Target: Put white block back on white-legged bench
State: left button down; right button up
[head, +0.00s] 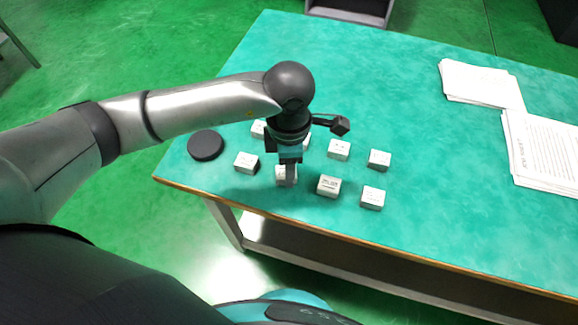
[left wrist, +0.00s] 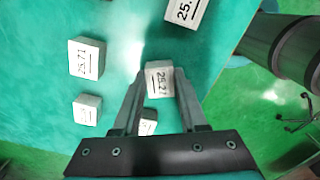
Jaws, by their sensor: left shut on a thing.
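My left gripper (head: 287,182) is shut on a white block (head: 281,172) over the front part of the green-topped bench (head: 440,215). In the left wrist view the held white block (left wrist: 159,77) sits between the fingertips, with a dark printed number on its facing side. Whether its underside touches the bench top cannot be told. The bench has a pale leg (head: 222,222) at the front left. My right gripper is not in view.
Several similar white blocks stand close around, including one to the left (head: 246,162), one to the right (head: 329,187) and one further right (head: 373,198). A dark disc (head: 205,145) lies near the left edge. Paper stacks (head: 480,83) lie at the right; the bench middle-right is clear.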

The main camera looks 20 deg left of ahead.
pick_arm(q)
jog(key=shift+f, duration=0.1)
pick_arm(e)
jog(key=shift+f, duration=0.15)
pick_arm(q)
jog(key=shift+c, duration=2.2)
grip_release()
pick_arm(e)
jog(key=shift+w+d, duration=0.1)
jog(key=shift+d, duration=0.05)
pick_arm(q)
jog(key=shift+r, duration=0.45)
notch_tip(320, 180, up, 7)
jog(key=shift+f+p, duration=0.1)
jog(key=shift+p, duration=0.8)
notch_tip(320, 180, up, 5)
jog(key=shift+f+p, duration=0.15)
jog(key=shift+p, duration=0.2)
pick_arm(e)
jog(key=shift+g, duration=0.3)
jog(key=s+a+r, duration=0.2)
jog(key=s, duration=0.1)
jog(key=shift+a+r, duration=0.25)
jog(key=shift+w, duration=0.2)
